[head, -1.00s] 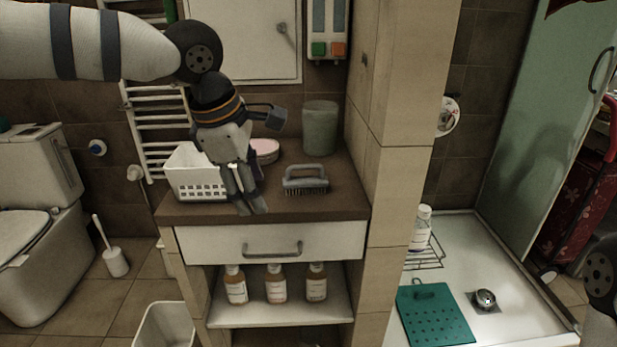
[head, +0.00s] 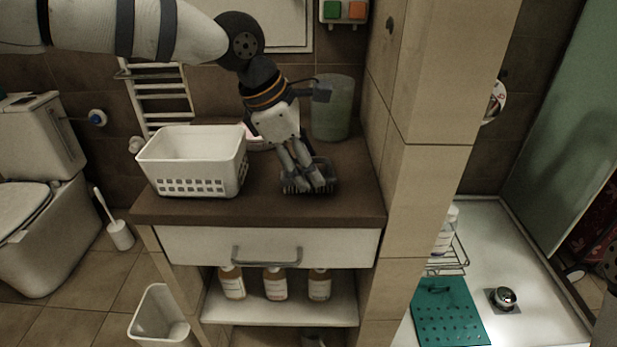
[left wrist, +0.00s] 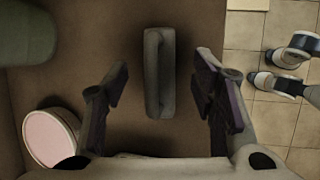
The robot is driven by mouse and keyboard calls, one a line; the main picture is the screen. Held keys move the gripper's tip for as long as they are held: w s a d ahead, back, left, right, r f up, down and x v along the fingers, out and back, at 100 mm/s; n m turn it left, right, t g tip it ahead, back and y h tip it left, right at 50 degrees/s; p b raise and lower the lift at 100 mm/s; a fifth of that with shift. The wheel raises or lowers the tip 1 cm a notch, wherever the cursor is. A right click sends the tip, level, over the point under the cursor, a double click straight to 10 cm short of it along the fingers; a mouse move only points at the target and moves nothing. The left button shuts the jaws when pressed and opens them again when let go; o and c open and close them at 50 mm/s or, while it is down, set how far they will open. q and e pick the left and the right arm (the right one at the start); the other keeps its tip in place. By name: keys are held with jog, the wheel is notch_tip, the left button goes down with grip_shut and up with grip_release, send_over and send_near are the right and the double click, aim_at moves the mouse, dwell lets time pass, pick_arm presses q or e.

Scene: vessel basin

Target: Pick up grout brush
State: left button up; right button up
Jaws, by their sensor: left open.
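The grout brush (head: 328,176) lies on the brown counter top, grey with a loop handle and dark bristles. My left gripper (head: 306,188) is over it in the head view, and its fingers hide part of the brush. In the left wrist view the brush handle (left wrist: 158,75) lies between the two spread fingers of my left gripper (left wrist: 163,72), with gaps on both sides. The left gripper is open and holds nothing.
A white basket (head: 195,165) stands left of the brush on the counter (head: 250,210). A green tumbler (head: 332,108) stands behind it. A round pink-topped dish (left wrist: 50,136) shows in the left wrist view. A tiled pillar (head: 420,130) rises close on the right.

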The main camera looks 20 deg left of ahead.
pick_arm(q)
jog(key=shift+w+d+f, duration=0.15)
jog(key=shift+f, duration=0.3)
grip_shut()
